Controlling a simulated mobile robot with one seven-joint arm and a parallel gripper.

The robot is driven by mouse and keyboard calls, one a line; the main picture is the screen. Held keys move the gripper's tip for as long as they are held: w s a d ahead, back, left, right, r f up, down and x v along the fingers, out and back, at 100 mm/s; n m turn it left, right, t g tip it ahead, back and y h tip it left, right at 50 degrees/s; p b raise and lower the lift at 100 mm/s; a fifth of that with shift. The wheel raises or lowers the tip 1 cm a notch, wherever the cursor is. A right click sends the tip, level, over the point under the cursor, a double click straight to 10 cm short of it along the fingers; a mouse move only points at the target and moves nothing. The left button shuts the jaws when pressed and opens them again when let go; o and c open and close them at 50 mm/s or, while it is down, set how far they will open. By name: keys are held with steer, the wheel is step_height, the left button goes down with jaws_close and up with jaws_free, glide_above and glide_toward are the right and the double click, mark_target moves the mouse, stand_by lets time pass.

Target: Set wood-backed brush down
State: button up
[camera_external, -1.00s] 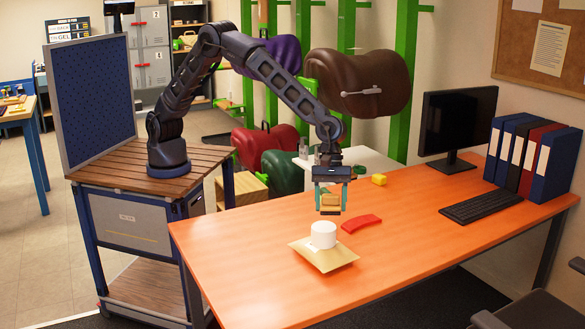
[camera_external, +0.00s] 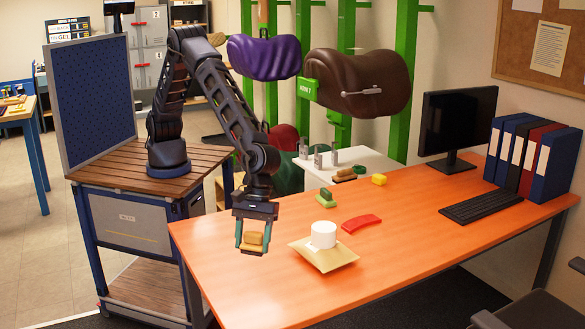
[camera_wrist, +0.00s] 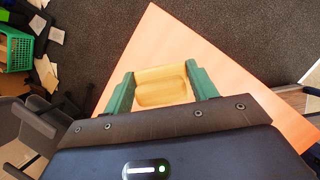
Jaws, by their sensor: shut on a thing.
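The wood-backed brush (camera_external: 254,239) is a small tan block held between the fingers of my gripper (camera_external: 253,243). The gripper points down over the left part of the orange table (camera_external: 210,262). In the wrist view the brush (camera_wrist: 162,86) lies across between the two green fingers of my gripper (camera_wrist: 160,92), with orange table around and beyond it. Its underside is hidden there. I cannot tell whether the brush touches the table or hangs slightly above it.
Right of the gripper, a white cylinder (camera_external: 323,234) stands on a tan pad (camera_external: 332,258). A red curved piece (camera_external: 361,222), a green block (camera_external: 326,197) and a yellow block (camera_external: 379,180) lie farther back. A monitor (camera_external: 457,122) and keyboard (camera_external: 482,206) are at right. The table's front left is clear.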

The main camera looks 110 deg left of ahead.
step_height(320, 180, down, 17)
steer(key=shift+f, duration=0.1)
stand_by(0.5)
steer(key=shift+f, duration=0.1)
steer(key=o, duration=1)
